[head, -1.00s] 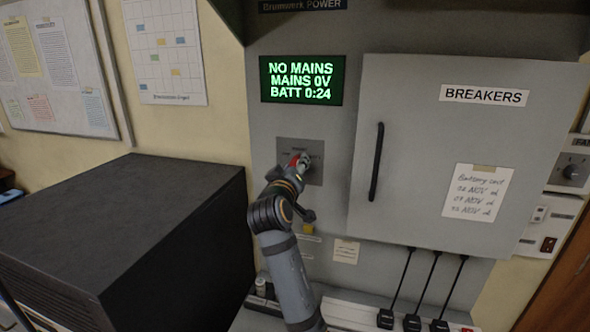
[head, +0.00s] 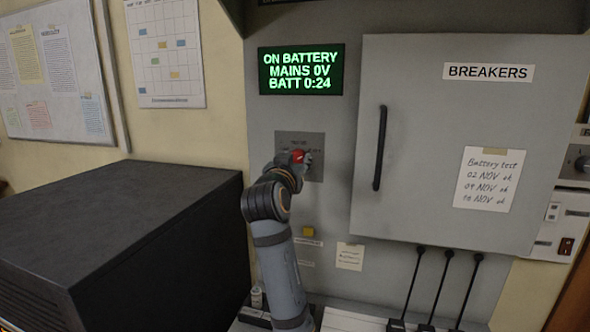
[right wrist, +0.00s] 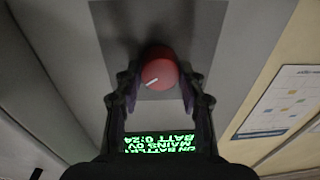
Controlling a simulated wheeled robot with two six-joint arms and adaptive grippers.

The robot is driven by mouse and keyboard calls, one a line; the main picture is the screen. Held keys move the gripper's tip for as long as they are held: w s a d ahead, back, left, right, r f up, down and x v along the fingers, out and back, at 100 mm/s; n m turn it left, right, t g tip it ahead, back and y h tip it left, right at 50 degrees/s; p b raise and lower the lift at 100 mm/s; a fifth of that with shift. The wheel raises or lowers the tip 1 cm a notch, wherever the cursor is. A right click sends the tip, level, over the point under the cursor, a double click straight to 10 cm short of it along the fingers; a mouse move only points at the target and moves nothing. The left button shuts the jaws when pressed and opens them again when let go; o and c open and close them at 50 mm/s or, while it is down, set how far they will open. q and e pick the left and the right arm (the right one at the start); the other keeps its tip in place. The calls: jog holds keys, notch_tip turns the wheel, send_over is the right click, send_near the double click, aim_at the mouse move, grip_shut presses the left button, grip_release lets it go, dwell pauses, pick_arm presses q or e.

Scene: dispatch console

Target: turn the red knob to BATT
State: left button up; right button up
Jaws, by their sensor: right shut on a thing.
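The red knob (head: 297,156) sits on a grey plate (head: 313,140) on the cabinet front, below the display. My right gripper (head: 303,160) is at the knob and partly covers it in the head view. In the right wrist view the knob (right wrist: 159,72) shows between the two fingers of my right gripper (right wrist: 158,92), with a white pointer line on its face. The gripper is shut on the knob. The green display (head: 301,70) reads ON BATTERY, MAINS 0V, BATT 0:24. The plate's lettering is too small to read. My left gripper is not in view.
A closed BREAKERS door (head: 440,150) with a black handle (head: 380,148) stands right of the knob. A large dark box (head: 130,230) fills the lower left. A yellow button (head: 308,231) and a paper note (head: 349,256) are below the knob.

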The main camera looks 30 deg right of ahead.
aim_at(299, 117)
jog(key=shift+f+m, duration=0.1)
jog(key=shift+m, duration=0.3)
jog(key=o, duration=1.2)
jog(key=shift+w, duration=0.1)
jog(key=shift+d, duration=0.1)
notch_tip(299, 117, up, 10)
jog(key=shift+f, duration=0.1)
